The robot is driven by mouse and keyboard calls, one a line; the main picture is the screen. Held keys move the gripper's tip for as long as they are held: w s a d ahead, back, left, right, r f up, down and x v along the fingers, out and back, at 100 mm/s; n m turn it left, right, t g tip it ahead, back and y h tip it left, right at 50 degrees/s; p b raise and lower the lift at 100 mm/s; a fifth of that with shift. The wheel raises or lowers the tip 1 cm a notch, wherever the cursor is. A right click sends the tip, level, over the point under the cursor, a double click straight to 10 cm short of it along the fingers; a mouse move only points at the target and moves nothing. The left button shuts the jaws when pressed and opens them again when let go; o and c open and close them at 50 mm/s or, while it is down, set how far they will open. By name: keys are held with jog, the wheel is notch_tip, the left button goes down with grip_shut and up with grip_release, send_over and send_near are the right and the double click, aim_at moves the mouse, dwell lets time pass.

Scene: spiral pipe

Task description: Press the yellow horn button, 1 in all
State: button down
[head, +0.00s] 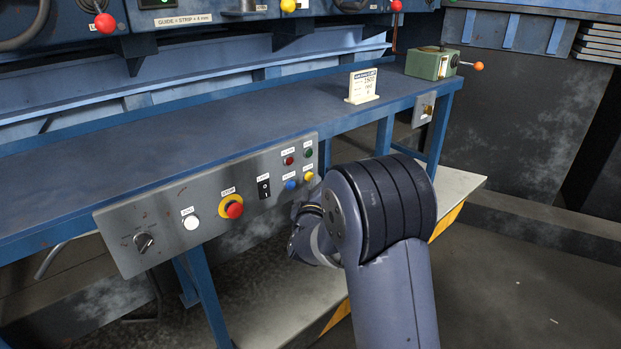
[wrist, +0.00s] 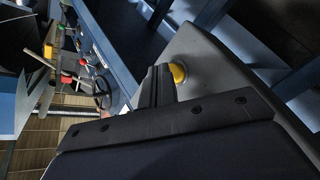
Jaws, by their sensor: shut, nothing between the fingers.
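The yellow button (head: 309,176) sits at the lower right end of the grey control panel (head: 165,212) on the bench front. Its small label is too blurred to read surely. It also shows in the wrist view (wrist: 178,73) as a yellow dome in a pale ring on the panel. My gripper (wrist: 158,80) is shut and empty, its fingertips just beside the button in the picture. I cannot tell whether they touch it. In the head view my arm hides the fingertips.
Close to the yellow button are a blue button (head: 290,185), a green button (head: 308,153), a red button (head: 289,160) and a black switch (head: 264,187). A red stop button (head: 234,209) and a white button (head: 191,223) are further left. The bench top (head: 200,135) is mostly clear.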

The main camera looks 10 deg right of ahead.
jog(key=shift+w+a, duration=0.2)
jog(key=shift+w, duration=0.05)
jog(key=shift+s+d, duration=0.1)
dwell(0.6)
jog(key=shift+s+d, duration=0.3)
jog(key=shift+s, duration=0.25)
jog(key=s+d, duration=0.1)
jog(key=s+b, duration=0.1)
jog(key=s, duration=0.1)
jog(key=s+d+b, duration=0.1)
jog(key=shift+s+d, duration=0.15)
jog(key=shift+d, duration=0.2)
dwell(0.5)
